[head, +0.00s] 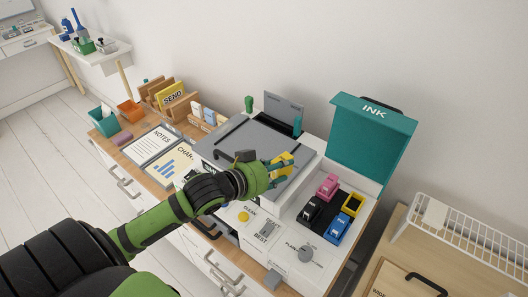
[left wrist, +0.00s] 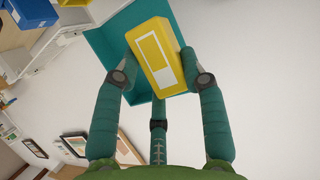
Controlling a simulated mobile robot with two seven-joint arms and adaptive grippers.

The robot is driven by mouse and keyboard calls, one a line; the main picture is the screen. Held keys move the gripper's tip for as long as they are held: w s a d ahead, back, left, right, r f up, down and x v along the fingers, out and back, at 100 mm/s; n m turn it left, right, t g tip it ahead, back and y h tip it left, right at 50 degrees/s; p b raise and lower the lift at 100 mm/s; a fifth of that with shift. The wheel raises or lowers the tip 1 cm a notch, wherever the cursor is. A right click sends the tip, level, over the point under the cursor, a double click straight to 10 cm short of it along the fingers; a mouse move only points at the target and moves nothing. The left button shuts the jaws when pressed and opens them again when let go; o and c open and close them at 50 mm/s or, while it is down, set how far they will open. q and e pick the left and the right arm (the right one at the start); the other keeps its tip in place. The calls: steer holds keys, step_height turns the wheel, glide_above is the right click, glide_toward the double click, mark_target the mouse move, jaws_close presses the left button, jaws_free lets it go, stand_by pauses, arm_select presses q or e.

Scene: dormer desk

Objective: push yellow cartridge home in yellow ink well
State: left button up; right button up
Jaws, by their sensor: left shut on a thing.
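My left gripper (head: 284,172) is over the grey top of the printer (head: 225,150), left of the ink bay. It is shut on the yellow cartridge (head: 281,161), which is held tilted between the fingers. In the left wrist view the cartridge (left wrist: 160,60) shows a white label between my teal fingers (left wrist: 160,78). The yellow ink well (head: 352,204) is a yellow-rimmed slot with a dark, empty inside. It sits in the ink bay at the right, apart from the cartridge. My right gripper is not in view.
Pink (head: 328,186), black (head: 311,208) and blue (head: 339,229) cartridges sit beside the yellow well. The teal INK lid (head: 370,140) stands open behind the bay. A white wire rack (head: 470,235) is at the right. Papers (head: 155,145) lie left of the printer.

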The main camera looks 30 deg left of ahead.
mark_target(278, 157)
arm_select(q)
steer(key=shift+w+a+r+n+y+p, duration=0.25)
steer(key=shift+w+r+n+y+p, duration=0.1)
steer(key=shift+r, duration=0.25)
steer(key=shift+w+a+r+n+y+p, duration=0.3)
steer(key=shift+w+r+y, duration=0.1)
steer(key=shift+r, duration=0.15)
steer(key=shift+w+a+r+n+y+p, duration=0.25)
steer(key=shift+w+r+n+y, duration=0.1)
steer(key=shift+r, duration=0.25)
steer(key=w+a+f+p, duration=0.1)
steer(key=w+a+f, duration=0.1)
steer(key=a, duration=0.1)
steer(key=w+a+f+p, duration=0.1)
steer(key=w+a+f, duration=0.1)
steer(key=w+a+f+p, duration=0.1)
steer(key=w+a+f, duration=0.1)
steer(key=a, duration=0.1)
steer(key=shift+w+a+f, duration=0.2)
steer(key=shift+w+a, duration=0.05)
steer(key=shift+a, duration=0.1)
steer(key=shift+w+a+f, duration=0.25)
steer(key=shift+a+f, duration=0.05)
steer(key=shift+f, duration=0.1)
step_height(278, 157, down, 3)
steer(key=shift+r+p, duration=0.1)
steer(key=shift+p, duration=0.4)
steer(key=shift+f, duration=0.35)
